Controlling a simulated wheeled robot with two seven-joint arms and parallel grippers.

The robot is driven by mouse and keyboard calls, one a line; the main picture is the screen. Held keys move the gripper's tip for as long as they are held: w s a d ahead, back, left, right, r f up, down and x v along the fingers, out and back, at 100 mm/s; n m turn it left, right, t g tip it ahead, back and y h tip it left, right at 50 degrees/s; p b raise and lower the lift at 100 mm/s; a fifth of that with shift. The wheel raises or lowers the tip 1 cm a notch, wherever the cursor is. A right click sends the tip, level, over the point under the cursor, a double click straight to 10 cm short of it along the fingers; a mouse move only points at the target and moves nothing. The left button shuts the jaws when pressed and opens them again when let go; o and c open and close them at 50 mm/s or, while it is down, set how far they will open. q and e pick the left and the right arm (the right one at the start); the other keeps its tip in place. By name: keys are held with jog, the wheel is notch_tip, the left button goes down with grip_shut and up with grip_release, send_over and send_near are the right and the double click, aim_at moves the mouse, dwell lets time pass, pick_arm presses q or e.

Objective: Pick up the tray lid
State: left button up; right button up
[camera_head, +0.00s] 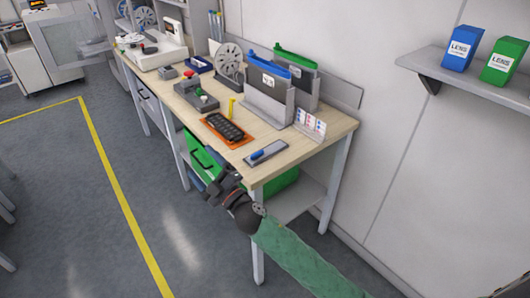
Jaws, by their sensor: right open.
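A flat grey plate with a blue grip on top (277,150) lies near the table's front right corner; it may be the tray lid, but I cannot tell for sure. My right gripper (215,182) is open and empty, in front of the table's long edge and left of the plate. Its dark wrist and green-sleeved arm come in from the bottom right. It appears apart from the plate. The fingertips are small and dark against the table's underside. My left gripper is not in view.
An orange mat (211,136) with a black device lies beside the plate. Grey holders with a blue-topped binder (268,78) and a green-topped one stand behind. A card stand (311,125) is near the right edge. Green crates (283,181) sit below.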

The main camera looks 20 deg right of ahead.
jog(key=a+r+n+g+y, duration=0.3)
jog(key=a+n+g+y, duration=0.2)
jog(key=n+y, duration=0.3)
jog(key=n+g+h+p, duration=0.2)
jog(key=n+g+h, duration=1.25)
jog(key=h, duration=0.45)
send_over(257, 152)
jog(key=shift+n, duration=0.35)
jog(key=f, duration=0.4)
jog(key=shift+s+d+f, duration=0.2)
jog(key=shift+s+f, duration=0.1)
jog(key=shift+f, duration=0.05)
jog(key=shift+d, duration=0.2)
jog(key=shift+f+p, duration=0.3)
jog(key=shift+p, duration=0.1)
jog(key=shift+f+p, duration=0.3)
jog(key=shift+f, duration=0.6)
jog(key=f+p, duration=0.1)
jog(key=f, duration=0.1)
jog(key=a+f+p, duration=0.1)
jog(key=f+p, duration=0.1)
jog(key=shift+w+f, duration=0.2)
jog(key=shift+f, duration=0.05)
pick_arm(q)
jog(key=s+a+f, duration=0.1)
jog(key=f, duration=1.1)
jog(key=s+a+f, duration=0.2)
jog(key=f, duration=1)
pick_arm(e)
jog(key=shift+f, duration=0.4)
